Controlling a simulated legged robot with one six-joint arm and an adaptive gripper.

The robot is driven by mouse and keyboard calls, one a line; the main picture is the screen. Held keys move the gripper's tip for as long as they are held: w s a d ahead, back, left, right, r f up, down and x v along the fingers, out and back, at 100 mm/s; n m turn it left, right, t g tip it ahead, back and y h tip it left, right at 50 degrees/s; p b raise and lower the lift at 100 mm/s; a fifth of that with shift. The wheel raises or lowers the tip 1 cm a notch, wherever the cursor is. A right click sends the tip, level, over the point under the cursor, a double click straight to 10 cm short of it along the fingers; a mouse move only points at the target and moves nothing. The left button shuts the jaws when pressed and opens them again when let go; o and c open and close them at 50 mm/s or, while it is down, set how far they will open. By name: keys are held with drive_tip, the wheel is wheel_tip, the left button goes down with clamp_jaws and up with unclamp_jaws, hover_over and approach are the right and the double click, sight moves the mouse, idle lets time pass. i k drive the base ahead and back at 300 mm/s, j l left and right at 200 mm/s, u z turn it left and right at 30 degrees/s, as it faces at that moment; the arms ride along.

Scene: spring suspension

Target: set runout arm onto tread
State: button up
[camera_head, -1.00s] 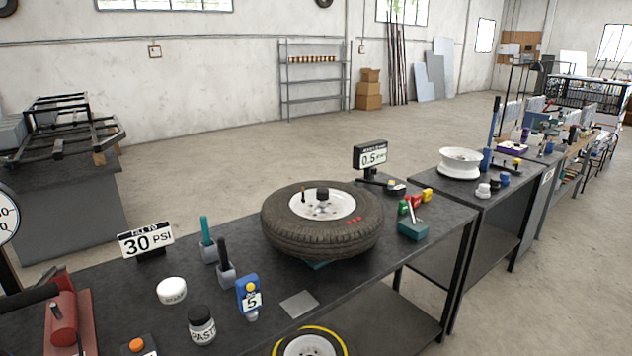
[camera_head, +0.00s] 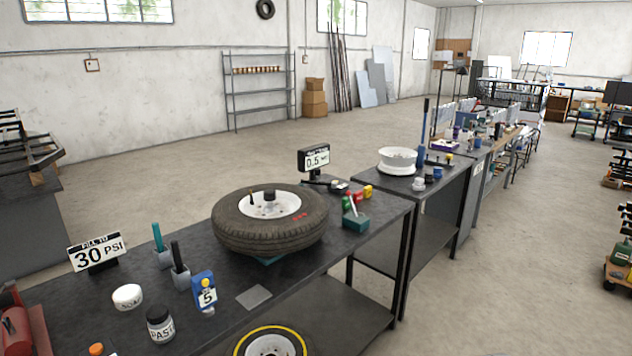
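A black tyre (camera_head: 268,237) on a white wheel (camera_head: 270,204) lies flat on the dark workbench. A dark hub piece sits at the wheel's centre, and small red marks show on its right side. Behind the tyre stands a black display (camera_head: 315,160) reading 0.5. A dark, low, arm-like part (camera_head: 322,181) lies at its foot, close to the tyre's far side; I cannot tell whether this is the runout arm or whether it touches the tread. My gripper is not in view.
A green block with coloured handles (camera_head: 355,221) stands right of the tyre. The 30 PSI sign (camera_head: 96,253), white tub (camera_head: 127,296), paste jar (camera_head: 160,325) and blue gauge (camera_head: 205,291) stand at the front left. A white rim (camera_head: 397,161) sits on the farther bench.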

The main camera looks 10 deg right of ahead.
sight(317, 171)
drive_tip(key=i+l+u, duration=0.15)
drive_tip(key=i+l, duration=0.15)
drive_tip(key=i+l+u, duration=0.1)
drive_tip(key=i+l, duration=0.25)
drive_tip(key=i+l+u, duration=0.15)
drive_tip(key=i+l, duration=0.2)
drive_tip(key=i+l+u, duration=0.1)
drive_tip(key=i+l, duration=0.2)
drive_tip(key=l, duration=0.15)
drive_tip(key=i+l+u, duration=0.15)
drive_tip(key=i+l, duration=0.15)
drive_tip(key=i+l+u, duration=0.1)
drive_tip(key=i+l, duration=0.15)
drive_tip(key=l, duration=0.35)
